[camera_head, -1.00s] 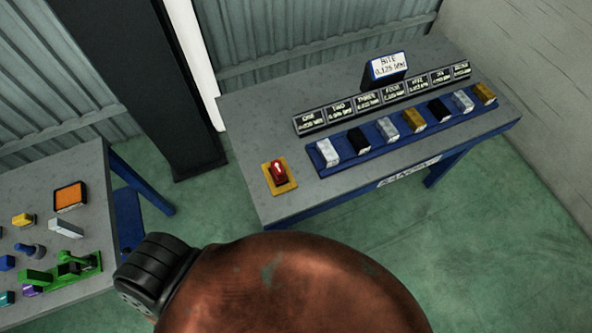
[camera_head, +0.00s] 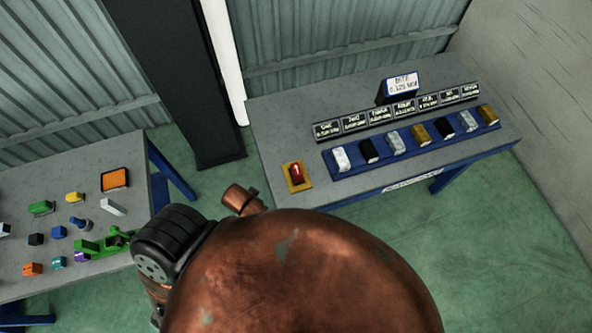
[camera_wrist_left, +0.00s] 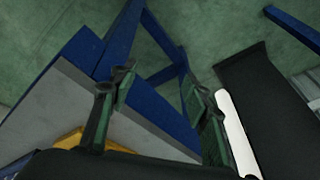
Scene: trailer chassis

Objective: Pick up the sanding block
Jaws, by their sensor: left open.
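In the head view, a row of several small blocks in white, black, grey and tan sits on a blue tray (camera_head: 333,164) on the right-hand grey table. The row includes a white block (camera_head: 341,158), a black block (camera_head: 369,150) and a tan block (camera_head: 418,132). I cannot tell which one is the sanding block. My left gripper (camera_wrist_left: 158,95) shows in the left wrist view with its two fingers spread and nothing between them. It is above a blue table frame and a grey table edge. My right gripper is not in view.
Labelled plates (camera_head: 379,117) and a sign (camera_head: 403,84) stand behind the tray. A red switch (camera_head: 296,173) is to its left. The left table (camera_head: 70,205) holds several coloured parts and an orange-topped box (camera_head: 115,180). A dark column (camera_head: 175,80) stands between the tables.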

